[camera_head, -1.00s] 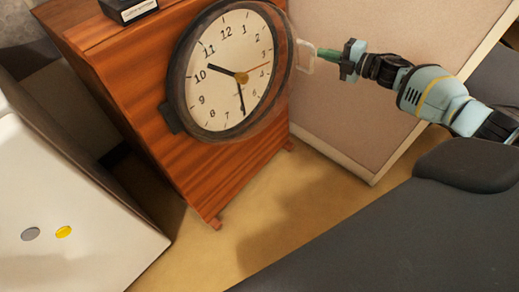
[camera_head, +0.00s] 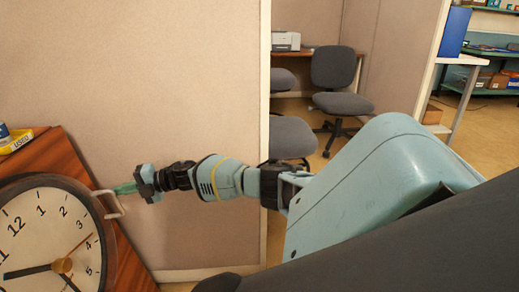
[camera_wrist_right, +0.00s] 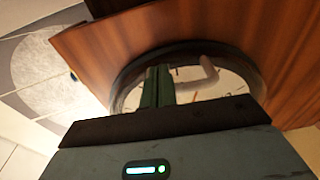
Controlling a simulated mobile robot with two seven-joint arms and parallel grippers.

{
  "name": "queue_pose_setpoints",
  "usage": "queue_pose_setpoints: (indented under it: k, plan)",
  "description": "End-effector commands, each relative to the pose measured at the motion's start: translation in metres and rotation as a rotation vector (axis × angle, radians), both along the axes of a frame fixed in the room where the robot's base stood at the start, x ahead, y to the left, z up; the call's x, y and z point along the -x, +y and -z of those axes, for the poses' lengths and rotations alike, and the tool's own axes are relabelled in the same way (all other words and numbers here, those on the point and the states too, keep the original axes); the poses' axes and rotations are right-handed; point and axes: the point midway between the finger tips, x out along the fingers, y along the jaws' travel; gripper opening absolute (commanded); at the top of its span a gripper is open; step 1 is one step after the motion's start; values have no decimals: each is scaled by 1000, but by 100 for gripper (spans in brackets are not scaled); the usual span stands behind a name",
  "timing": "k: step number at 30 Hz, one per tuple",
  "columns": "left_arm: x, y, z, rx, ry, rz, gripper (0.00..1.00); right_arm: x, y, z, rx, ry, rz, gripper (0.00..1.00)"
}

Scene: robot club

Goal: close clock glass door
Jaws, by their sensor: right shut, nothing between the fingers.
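The wooden clock (camera_head: 68,160) stands at the lower left of the head view, cut off by the frame edge. Its white dial (camera_head: 45,228) sits inside the dark round rim of the glass door (camera_head: 98,212). The rim lies close around the dial; I cannot tell whether a small gap is left. A pale handle (camera_head: 117,209) sticks out from the rim's right side. My right gripper (camera_head: 124,188) is shut and empty, its green fingertips beside the handle. In the right wrist view the fingers (camera_wrist_right: 157,87) overlap the dial, left of the handle (camera_wrist_right: 207,76). My left gripper is out of view.
A beige partition (camera_head: 190,90) stands behind the clock and my right arm. Beyond its edge are grey office chairs (camera_head: 336,80), a printer (camera_head: 286,41) and shelves. A small yellow box (camera_head: 18,141) sits on top of the clock.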

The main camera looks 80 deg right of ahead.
Motion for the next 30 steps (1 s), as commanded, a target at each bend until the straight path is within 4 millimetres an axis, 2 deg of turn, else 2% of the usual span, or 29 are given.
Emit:
queue_pose_setpoints:
  k: [7,21,30]
  plan:
    - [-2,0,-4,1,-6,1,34,10,-4,-1,-1,2,1,0]
    - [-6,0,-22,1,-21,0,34,61,-23,-10,-1,1,0,0]
    - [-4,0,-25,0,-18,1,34,72,-28,-12,0,0,0,0]
